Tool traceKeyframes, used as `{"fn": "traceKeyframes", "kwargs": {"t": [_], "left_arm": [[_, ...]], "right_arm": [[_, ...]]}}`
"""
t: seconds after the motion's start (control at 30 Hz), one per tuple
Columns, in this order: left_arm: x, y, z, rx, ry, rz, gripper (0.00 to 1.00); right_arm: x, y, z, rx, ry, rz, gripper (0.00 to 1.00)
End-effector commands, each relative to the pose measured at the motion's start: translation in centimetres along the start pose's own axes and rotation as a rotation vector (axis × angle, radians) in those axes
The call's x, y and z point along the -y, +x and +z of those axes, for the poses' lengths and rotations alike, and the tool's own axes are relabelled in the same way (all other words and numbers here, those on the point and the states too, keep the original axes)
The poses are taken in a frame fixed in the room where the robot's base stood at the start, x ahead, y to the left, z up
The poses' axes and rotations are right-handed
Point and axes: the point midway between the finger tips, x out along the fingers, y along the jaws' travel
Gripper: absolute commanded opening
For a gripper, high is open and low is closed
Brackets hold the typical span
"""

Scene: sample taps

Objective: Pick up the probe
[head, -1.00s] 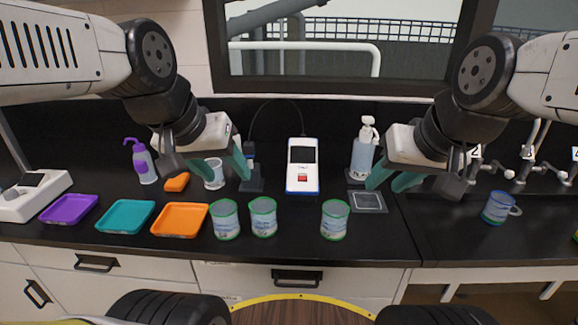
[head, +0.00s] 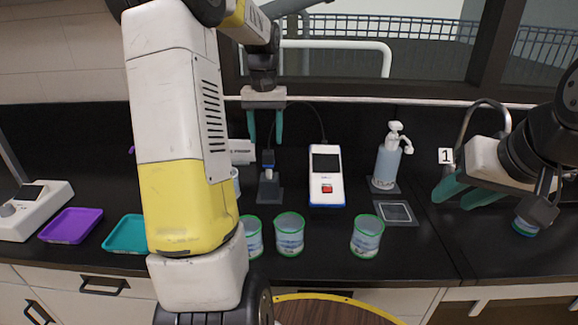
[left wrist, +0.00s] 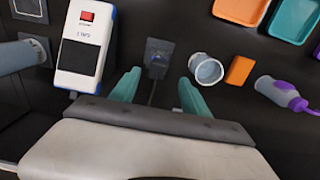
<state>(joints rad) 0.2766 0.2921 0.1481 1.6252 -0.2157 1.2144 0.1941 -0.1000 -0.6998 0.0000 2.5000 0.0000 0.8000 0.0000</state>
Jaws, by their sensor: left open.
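The probe (head: 268,162) stands upright in a dark holder (head: 269,188) on the black counter, left of the white and blue meter (head: 326,176). A cable rises behind it. In the left wrist view the probe and its holder (left wrist: 158,55) show between and beyond the fingertips. My left gripper (head: 265,140) points down with its teal fingers apart, just above and behind the probe in the head view. Nothing is between the fingers. My right gripper (head: 454,198) is open and empty at the right, beyond the grey pad (head: 396,212).
Several green-rimmed jars (head: 289,234) stand along the front. A pump bottle (head: 388,160) is right of the meter. Purple (head: 71,226) and teal trays (head: 122,234) lie left.

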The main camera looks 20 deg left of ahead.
Motion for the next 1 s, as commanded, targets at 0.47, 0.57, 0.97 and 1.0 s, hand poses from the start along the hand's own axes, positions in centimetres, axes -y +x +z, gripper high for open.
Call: {"fn": "traceKeyframes", "kwargs": {"t": [0.47, 0.57, 0.97, 1.0], "left_arm": [[-0.4, 6.3, -0.2, 0.002, 0.001, 0.001, 0.55], [-0.4, 6.8, -0.2, 0.000, 0.001, 0.001, 0.55], [-0.4, 6.8, -0.3, -0.001, 0.001, 0.001, 0.19], [-0.4, 6.8, -0.3, -0.001, 0.001, 0.001, 0.11]], "right_arm": [[0.0, 0.0, 0.0, 0.000, 0.000, 0.000, 0.36], [0.0, 0.0, 0.0, 0.000, 0.000, 0.000, 0.36], [0.0, 0.0, 0.0, 0.000, 0.000, 0.000, 0.36], [0.0, 0.0, 0.0, 0.000, 0.000, 0.000, 0.36]]}}
